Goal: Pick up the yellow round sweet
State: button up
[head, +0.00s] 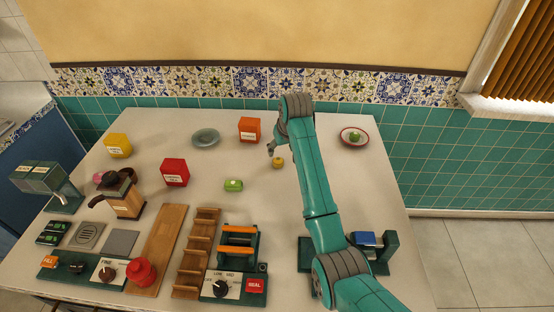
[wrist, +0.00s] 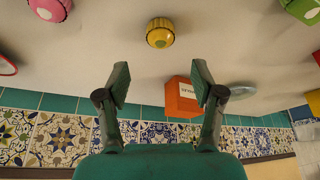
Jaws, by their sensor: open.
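The yellow round sweet (head: 278,162) sits on the pale table, left of my arm in the head view. In the wrist view the yellow sweet (wrist: 160,32) shows whole near the top middle, with a ribbed side and a rounded top. My gripper (wrist: 162,80) is open and empty, its two fingers spread apart. The sweet appears beyond the fingertips, in line with the gap between them, and is not touched. In the head view my gripper (head: 271,150) is small and partly hidden by the arm, close to the sweet.
An orange box (head: 249,130) and a grey-green dish (head: 206,138) stand behind. A green sweet (head: 233,185) and a red box (head: 175,172) lie left. A red-rimmed plate (head: 342,143) is at the back right. A pink sweet (wrist: 49,9) shows in the wrist view.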

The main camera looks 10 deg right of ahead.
aim_at(278, 159)
jog(key=shift+s+x, duration=0.2)
jog(key=shift+x, duration=3.7)
jog(key=shift+f, duration=0.1)
jog(key=shift+c, duration=0.2)
jog(key=c, duration=0.9)
